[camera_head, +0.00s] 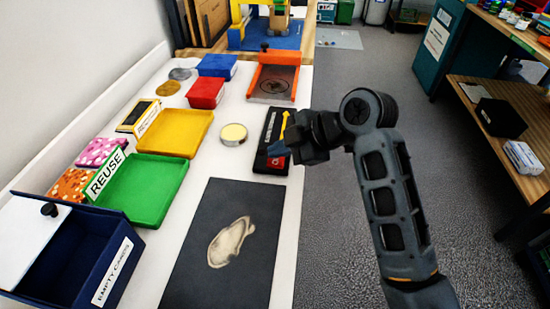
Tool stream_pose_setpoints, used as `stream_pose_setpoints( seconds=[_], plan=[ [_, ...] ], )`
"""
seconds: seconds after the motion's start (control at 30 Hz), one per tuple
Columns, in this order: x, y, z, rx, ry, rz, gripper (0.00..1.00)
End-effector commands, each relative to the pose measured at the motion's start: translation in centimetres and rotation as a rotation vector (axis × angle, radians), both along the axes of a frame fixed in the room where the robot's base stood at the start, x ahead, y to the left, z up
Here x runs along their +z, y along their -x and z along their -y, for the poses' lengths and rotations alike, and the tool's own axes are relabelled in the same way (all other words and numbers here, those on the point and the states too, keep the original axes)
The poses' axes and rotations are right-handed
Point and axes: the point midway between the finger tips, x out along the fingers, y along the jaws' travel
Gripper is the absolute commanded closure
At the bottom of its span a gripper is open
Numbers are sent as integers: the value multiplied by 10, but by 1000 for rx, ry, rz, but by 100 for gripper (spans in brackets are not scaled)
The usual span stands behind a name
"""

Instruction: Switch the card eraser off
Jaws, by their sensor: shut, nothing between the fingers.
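A flat black device (266,130) with white lettering, which I take to be the card eraser, lies near the right edge of the white table. A yellow lever or arrow-shaped part (284,124) stands on its right side, and a red patch (274,162) shows at its near end. My gripper (282,150) is shut and empty. In the picture it overlaps the device's near right part, just below the yellow part. Whether it touches the device cannot be told. The gripper hides some of the device's middle, and the lettering is too small to read.
A dark mat (195,260) with a pale shape lies nearer. A round tin (233,134) is to the left of the device. An orange-framed unit (272,82) stands behind it. Green (150,205) and yellow (178,145) trays and a blue box (65,250) fill the left.

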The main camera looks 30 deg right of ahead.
Motion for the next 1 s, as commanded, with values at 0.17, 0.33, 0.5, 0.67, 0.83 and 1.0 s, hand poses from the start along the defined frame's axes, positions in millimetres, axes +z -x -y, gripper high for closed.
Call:
stream_pose_setpoints(
  seconds=[0.17, 0.33, 0.5, 0.67, 0.83, 1.0],
  plan=[
    [0, 0, 0, 0, 0, 0, 100],
    [10, 0, 0, -1, 0, 1, 100],
    [27, 0, 0, 0, 1, 1, 100],
    [41, 0, 0, 0, 1, 1, 100],
    [56, 0, 0, 0, 1, 1, 100],
    [61, 0, 0, 0, 0, 0, 100]
  ],
)
